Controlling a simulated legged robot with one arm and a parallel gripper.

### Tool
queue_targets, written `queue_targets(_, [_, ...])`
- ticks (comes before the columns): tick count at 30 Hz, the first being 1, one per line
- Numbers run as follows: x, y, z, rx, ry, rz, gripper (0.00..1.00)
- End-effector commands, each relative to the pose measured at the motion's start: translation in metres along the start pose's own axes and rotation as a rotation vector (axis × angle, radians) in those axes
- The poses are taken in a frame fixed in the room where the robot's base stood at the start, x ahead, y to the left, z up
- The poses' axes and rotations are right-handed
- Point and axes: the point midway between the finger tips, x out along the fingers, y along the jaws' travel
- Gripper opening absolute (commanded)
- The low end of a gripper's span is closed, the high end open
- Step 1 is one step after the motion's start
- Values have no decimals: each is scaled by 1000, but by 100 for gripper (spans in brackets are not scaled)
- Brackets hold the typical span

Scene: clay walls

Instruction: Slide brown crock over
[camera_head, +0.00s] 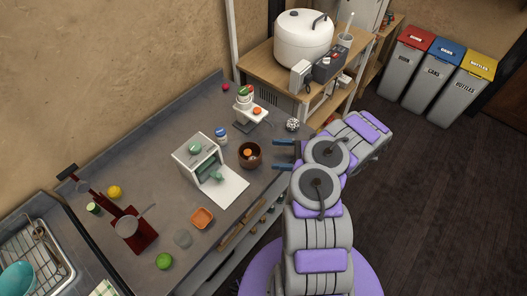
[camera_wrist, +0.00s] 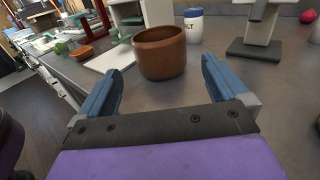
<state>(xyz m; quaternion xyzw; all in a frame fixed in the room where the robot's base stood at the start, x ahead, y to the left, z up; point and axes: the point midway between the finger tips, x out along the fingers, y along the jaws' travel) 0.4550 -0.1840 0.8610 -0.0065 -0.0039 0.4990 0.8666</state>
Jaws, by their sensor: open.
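The brown crock (camera_head: 250,160) stands upright on the grey counter near its front edge, with something orange inside it in the head view. In the wrist view the crock (camera_wrist: 160,58) is just beyond the fingertips, roughly centred between them. My gripper (camera_head: 276,155) is open and empty, to the right of the crock in the head view. Its two blue fingers (camera_wrist: 163,75) are spread on either side, apart from the crock.
A white salt jar (camera_head: 221,134) stands behind the crock. A white box with a lowered door (camera_head: 225,190) is left of it. An orange dish (camera_head: 202,218) lies further left.

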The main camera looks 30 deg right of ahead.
Motion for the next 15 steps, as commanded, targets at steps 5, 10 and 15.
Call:
queue_targets(5, [-36,0,-1,1,5,-2,100])
queue_targets(10, [-57,0,-2,1,6,-1,100])
queue_targets(15, [-65,0,-2,2,3,0,100])
